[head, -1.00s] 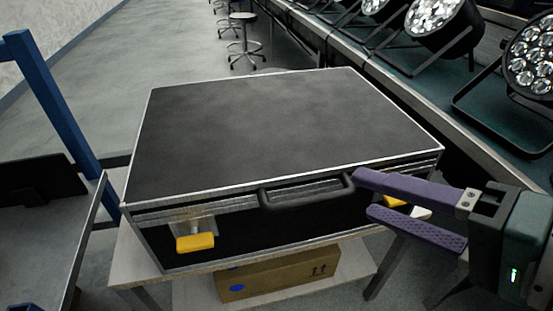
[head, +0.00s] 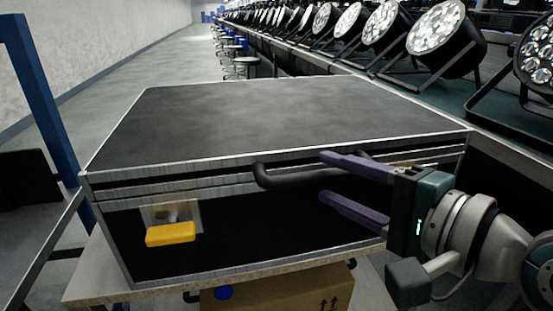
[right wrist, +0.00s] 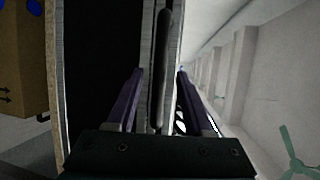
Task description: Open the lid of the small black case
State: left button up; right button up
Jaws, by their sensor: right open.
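The small black case (head: 270,120) has silver edging and stands on a light-topped stand, its lid closed. A second latch on the right is hidden behind my gripper. My right gripper (head: 325,177) is open at the case's front right, one purple finger above the other. In the right wrist view the handle (right wrist: 163,60) shows between the spread fingers of the gripper (right wrist: 160,75); I cannot tell whether they touch it. My left gripper is not in view.
A cardboard box (head: 285,290) sits under the case's stand (head: 95,270). A blue post (head: 45,110) and a grey shelf (head: 35,230) stand at the left. A long bench with several par cans (head: 437,35) runs along the right. Stools (head: 243,65) stand behind.

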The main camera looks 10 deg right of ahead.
jog(key=shift+x, duration=1.45)
jog(key=shift+c, duration=0.4)
grip_shut()
